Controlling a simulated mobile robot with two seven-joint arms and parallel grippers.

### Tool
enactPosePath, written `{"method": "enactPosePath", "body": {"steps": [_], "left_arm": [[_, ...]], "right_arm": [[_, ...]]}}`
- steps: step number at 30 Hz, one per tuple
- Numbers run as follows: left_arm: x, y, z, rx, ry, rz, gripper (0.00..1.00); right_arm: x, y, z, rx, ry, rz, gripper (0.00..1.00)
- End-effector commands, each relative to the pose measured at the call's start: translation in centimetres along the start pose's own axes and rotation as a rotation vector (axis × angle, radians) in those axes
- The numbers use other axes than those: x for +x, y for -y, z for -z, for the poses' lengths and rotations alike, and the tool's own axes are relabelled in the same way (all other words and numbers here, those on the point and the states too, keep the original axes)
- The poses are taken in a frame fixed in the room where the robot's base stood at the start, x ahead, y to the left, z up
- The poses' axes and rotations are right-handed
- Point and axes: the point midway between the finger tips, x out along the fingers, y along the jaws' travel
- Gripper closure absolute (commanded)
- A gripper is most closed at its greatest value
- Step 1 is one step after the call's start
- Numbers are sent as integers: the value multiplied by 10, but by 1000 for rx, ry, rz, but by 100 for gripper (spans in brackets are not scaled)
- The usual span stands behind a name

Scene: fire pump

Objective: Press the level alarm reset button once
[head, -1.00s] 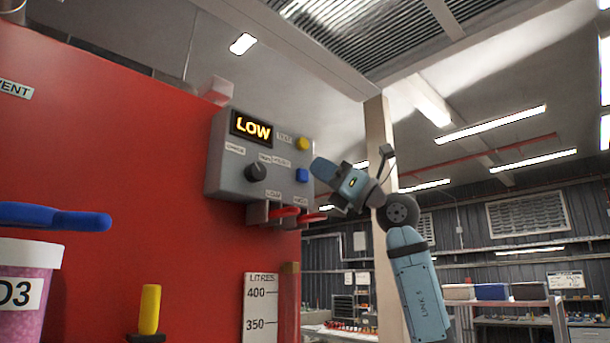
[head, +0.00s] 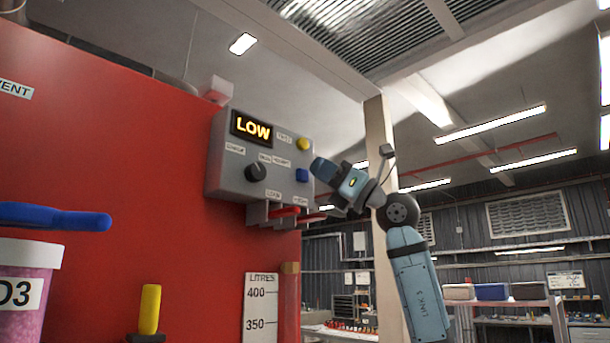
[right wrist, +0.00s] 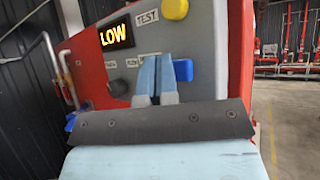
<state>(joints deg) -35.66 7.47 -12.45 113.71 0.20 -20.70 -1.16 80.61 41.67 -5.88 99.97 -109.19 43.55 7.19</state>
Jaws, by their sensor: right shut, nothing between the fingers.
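The grey alarm panel (head: 225,180) is on the side of the red tank and shows a lit LOW display (head: 251,127). A blue button (head: 302,175) is at its right, below a yellow button (head: 303,144). The blue button also shows in the right wrist view (right wrist: 183,70), just right of my fingertips. My right gripper (head: 317,165) is shut and empty, its tips close to the panel beside the blue button. In the right wrist view the closed fingers (right wrist: 157,62) point at the panel face. I cannot tell whether they touch it. My left gripper is not in view.
A dark knob (head: 256,172) is left of the blue button. Red levers (head: 287,211) stick out below the panel. A blue handle (head: 55,217), a pink jar (head: 30,285) and a yellow handle (head: 150,308) are at lower left. A pale post (head: 377,130) stands behind my right arm.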

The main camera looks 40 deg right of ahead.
Motion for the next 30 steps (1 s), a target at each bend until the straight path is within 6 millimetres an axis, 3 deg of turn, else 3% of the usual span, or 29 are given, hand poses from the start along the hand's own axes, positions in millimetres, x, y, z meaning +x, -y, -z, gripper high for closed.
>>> {"method": "enactPosePath", "body": {"steps": [30], "left_arm": [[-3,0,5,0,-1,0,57]], "right_arm": [[8,6,6,1,-1,0,100]]}}
